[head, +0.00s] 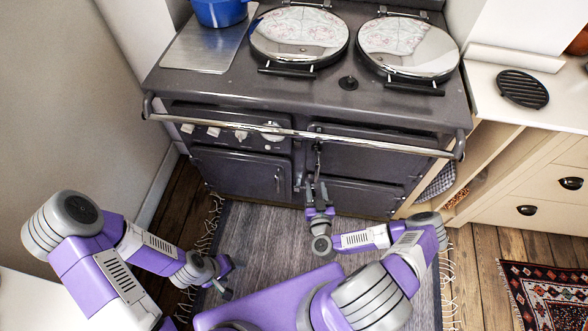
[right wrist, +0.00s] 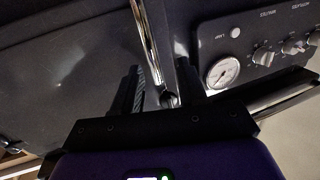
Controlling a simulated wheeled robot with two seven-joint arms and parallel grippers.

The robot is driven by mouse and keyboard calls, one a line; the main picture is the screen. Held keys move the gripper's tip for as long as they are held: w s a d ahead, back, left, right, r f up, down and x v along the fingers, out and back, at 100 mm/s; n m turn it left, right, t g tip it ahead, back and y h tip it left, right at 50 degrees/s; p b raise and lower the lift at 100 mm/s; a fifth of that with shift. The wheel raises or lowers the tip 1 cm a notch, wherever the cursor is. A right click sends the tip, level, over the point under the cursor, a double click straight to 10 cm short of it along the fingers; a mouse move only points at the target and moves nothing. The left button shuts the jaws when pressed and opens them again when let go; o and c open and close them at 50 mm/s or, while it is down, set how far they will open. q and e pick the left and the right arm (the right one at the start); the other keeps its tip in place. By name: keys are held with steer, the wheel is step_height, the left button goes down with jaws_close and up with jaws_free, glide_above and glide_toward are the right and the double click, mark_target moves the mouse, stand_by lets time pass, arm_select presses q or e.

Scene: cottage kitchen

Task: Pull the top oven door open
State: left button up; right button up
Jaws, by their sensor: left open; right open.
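The top oven door (head: 365,157) is the upper right door of the dark grey range cooker, under the front rail, and looks shut. Its upright handle (head: 318,146) is at the door's left edge. My right gripper (head: 317,186) is open in front of it, pointing at the cooker. In the right wrist view, the silver handle (right wrist: 148,40) runs between the two spread fingers of the right gripper (right wrist: 160,72); I cannot tell whether either finger touches it. My left gripper (head: 229,278) is open and empty, low over the rug at the left.
A chrome rail (head: 300,133) crosses the cooker front above the doors. A dial (right wrist: 222,72) and knobs sit beside the handle. Another door (head: 357,196) is below. A cream cabinet (head: 520,190) stands at the right. The rug (head: 260,235) is clear in front.

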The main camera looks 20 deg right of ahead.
mark_target(317, 172)
steer(key=shift+h, duration=0.7)
steer(key=b+x, duration=0.1)
steer(key=x, duration=0.2)
steer(key=d+b+x, duration=0.1)
steer(key=x, duration=0.2)
steer(key=shift+w+d+r, duration=0.1)
steer(key=shift+w, duration=0.1)
steer(key=shift+w+d, duration=0.15)
steer(key=shift+w, duration=0.4)
steer(key=shift+r, duration=0.1)
jaws_close()
